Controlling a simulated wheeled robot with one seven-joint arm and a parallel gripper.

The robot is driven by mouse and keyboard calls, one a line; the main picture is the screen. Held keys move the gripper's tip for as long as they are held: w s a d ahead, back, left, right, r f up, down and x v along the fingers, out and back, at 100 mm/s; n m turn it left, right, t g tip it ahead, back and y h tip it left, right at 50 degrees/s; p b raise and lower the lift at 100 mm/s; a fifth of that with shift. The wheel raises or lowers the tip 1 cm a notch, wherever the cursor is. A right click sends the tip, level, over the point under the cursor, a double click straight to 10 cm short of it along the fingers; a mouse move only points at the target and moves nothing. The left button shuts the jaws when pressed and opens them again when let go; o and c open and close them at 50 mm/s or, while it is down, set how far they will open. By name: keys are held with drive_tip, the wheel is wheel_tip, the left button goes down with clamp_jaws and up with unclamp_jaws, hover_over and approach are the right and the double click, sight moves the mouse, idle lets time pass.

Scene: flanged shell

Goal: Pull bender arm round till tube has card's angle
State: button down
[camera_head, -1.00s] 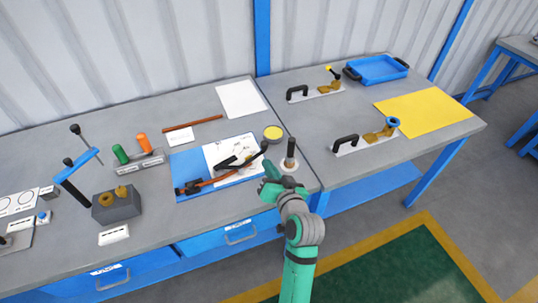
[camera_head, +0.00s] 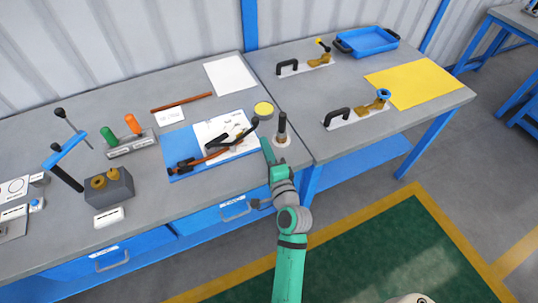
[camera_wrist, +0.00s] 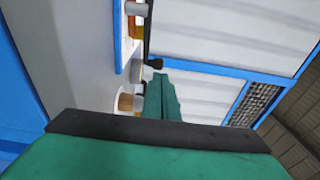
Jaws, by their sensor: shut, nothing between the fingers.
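The tube bender (camera_head: 185,166) lies on a blue mat at the bench's front middle, with a copper tube (camera_head: 216,155) running through it. Its black bender arm rises to the right and ends in a dark knob (camera_head: 254,122). A white sheet with printed drawings (camera_head: 203,127), which may be the card, lies partly under the bender; its marks are too small to read. My gripper (camera_head: 266,147) is shut and empty, just right of the mat and below the knob, apart from the arm as far as I can tell. In the wrist view a dark knob (camera_wrist: 155,64) shows beyond the green fingers.
A dark upright peg on a pale round base (camera_head: 282,139) stands close right of my gripper. A yellow-topped round tin (camera_head: 263,108) is behind the knob. A grey block with brass rings (camera_head: 110,190) and a blue-barred stand (camera_head: 66,160) are left. The bench's front edge is near.

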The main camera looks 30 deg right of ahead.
sight(255, 123)
drive_tip(key=w, duration=0.3)
drive_tip(key=w+d, duration=0.1)
drive_tip(key=w, duration=0.2)
drive_tip(key=shift+d, duration=0.15)
drive_tip(key=shift+w, duration=0.4)
drive_tip(key=shift+w, duration=0.1)
